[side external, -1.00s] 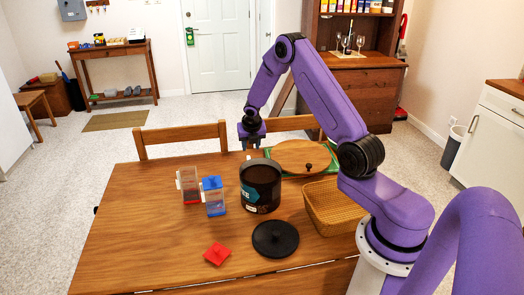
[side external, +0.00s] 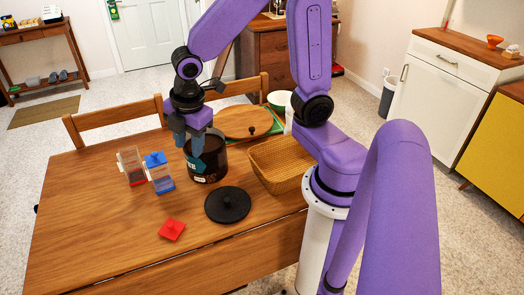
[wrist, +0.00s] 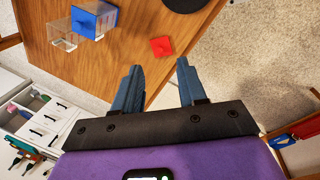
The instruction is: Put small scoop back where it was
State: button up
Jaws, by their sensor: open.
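I cannot make out a small scoop in either current view. A dark open canister (side external: 208,167) stands on the table, and its inside is mostly hidden. My gripper (side external: 188,146) is at the canister's upper left in the side view, overlapping its rim. I cannot tell whether its fingers are inside, touching or in front of it. In the wrist view my gripper (wrist: 158,82) has its fingers apart with nothing between them. A round black lid (side external: 228,205) lies flat on the table in front of the canister.
A clear box with a blue lid (side external: 155,159) and an open clear box (side external: 131,167) stand left of the canister. A red lid (side external: 172,230) lies in front. The table's left front is clear.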

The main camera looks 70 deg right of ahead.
jog(key=s+r+m+g, duration=0.2)
jog(key=s+m, duration=0.2)
jog(key=s, duration=1.3)
jog(key=shift+s+y, duration=0.4)
